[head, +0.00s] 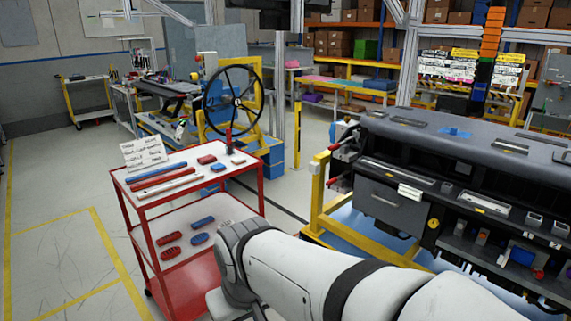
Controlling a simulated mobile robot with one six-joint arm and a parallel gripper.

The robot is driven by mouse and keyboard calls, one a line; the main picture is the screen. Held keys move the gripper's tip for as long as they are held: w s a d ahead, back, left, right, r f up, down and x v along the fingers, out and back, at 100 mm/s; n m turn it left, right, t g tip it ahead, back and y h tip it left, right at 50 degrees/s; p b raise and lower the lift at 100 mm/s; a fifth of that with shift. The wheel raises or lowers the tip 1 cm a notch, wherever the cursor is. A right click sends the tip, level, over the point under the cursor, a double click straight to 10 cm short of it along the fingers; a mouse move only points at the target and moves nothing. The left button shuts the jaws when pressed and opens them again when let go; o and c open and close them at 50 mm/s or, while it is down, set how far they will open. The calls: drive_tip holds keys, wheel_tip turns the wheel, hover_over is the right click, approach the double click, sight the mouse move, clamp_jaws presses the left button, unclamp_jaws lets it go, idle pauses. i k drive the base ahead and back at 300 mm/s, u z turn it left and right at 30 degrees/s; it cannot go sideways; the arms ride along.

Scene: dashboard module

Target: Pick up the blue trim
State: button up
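Several small blue pieces are on the red cart (113,178) at centre left. One blue piece (218,167) lies on the white top shelf behind a second one (208,190) near the shelf's front edge. Two more blue pieces (202,222) lie on the lower shelf beside red ones. A flat blue patch (455,132) is on top of the dark dashboard module (395,197). I cannot tell which is the blue trim. My white arm reaches in from the bottom right and ends beside the cart's lower right. My gripper is not visible.
Long red and pale strips (160,178) and a white labelled stand (143,152) share the cart's top. A yellow frame (318,195) holds the module at right. Open floor (55,220) lies left of the cart. A large handwheel (233,98) stands behind it.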

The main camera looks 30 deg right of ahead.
sight(133, 180)
drive_tip(key=z, duration=0.25)
drive_tip(key=i, duration=0.85)
drive_tip(key=z, duration=0.25)
